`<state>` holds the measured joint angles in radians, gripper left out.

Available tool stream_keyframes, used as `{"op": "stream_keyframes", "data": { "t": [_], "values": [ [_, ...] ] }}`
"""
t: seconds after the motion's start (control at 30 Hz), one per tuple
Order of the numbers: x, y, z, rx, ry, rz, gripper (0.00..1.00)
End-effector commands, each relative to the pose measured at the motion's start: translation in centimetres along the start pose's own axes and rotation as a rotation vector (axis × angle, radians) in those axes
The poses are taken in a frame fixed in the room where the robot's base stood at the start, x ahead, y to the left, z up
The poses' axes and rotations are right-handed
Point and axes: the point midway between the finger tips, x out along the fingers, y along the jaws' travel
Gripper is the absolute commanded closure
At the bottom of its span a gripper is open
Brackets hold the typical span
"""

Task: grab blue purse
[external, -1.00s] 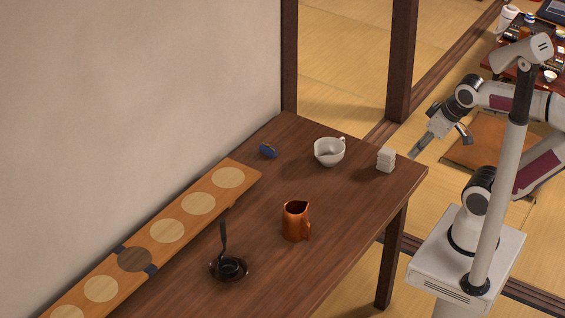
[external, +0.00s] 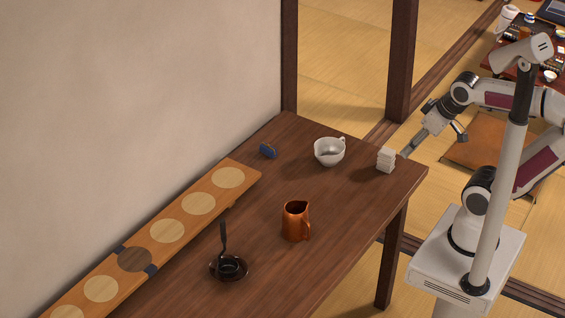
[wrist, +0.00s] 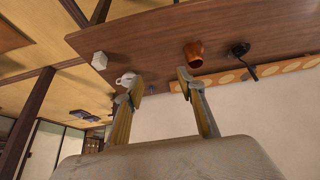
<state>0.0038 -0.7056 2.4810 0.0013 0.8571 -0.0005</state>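The small dark blue purse (external: 268,151) lies on the wooden table near its far end, close to the wall, in the external view.
A white spouted bowl (external: 329,153) stands right of the purse, and a white stack (external: 386,160) is near the right edge. A copper pitcher (external: 296,221), a dark dish (external: 229,268) and a long wooden board (external: 195,220) are nearer. The wall (external: 140,90) borders the table's left side.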

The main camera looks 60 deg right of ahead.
Motion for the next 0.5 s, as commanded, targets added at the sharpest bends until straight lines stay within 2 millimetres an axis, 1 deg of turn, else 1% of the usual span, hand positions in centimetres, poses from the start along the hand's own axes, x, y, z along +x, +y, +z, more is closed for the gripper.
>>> {"op": "stream_keyframes", "data": {
  "t": [0.27, 0.5],
  "values": [
    [2.0, 0.3, -5.0, 0.012, 0.046, 0.003, 0.61],
    [4.5, 0.7, -9.8, 0.023, 0.096, 0.008, 0.61]
  ]
}}
